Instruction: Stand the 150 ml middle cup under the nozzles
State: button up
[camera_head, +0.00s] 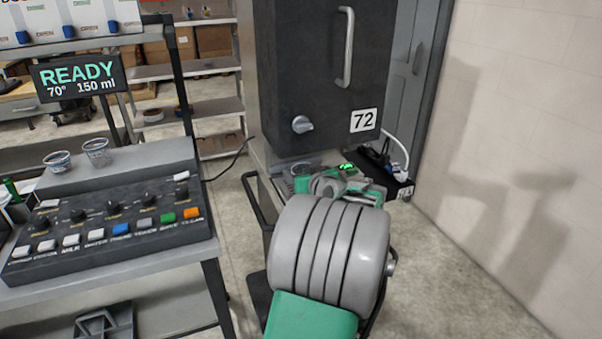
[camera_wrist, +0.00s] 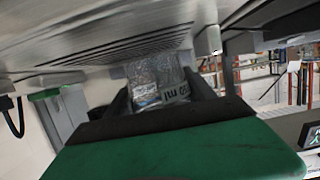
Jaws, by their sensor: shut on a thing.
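A clear cup (camera_wrist: 155,76) with dark print ending in "ml" is between the dark fingers of my gripper (camera_wrist: 160,92) in the wrist view. The gripper is shut on it; the number before "ml" is partly hidden, so I cannot confirm the size. In the head view my arm hides the gripper's fingers and the cup, in front of the dark machine marked 72. Two clear cups, one on the left (camera_head: 57,162) and one on the right (camera_head: 96,152), stand on a grey ledge behind the button panel. No nozzles show clearly.
The button panel (camera_head: 110,225) fills the left bench, with a READY sign (camera_head: 78,76) reading "70° 150 ml" above. The dark machine (camera_head: 315,75) has a handle and knob. A dark tray (camera_head: 385,165) with cables is at its right. Floor shows at right.

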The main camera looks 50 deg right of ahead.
jog(key=shift+f+b, duration=0.6)
jog(key=shift+b, duration=0.1)
jog(key=o, duration=1.4)
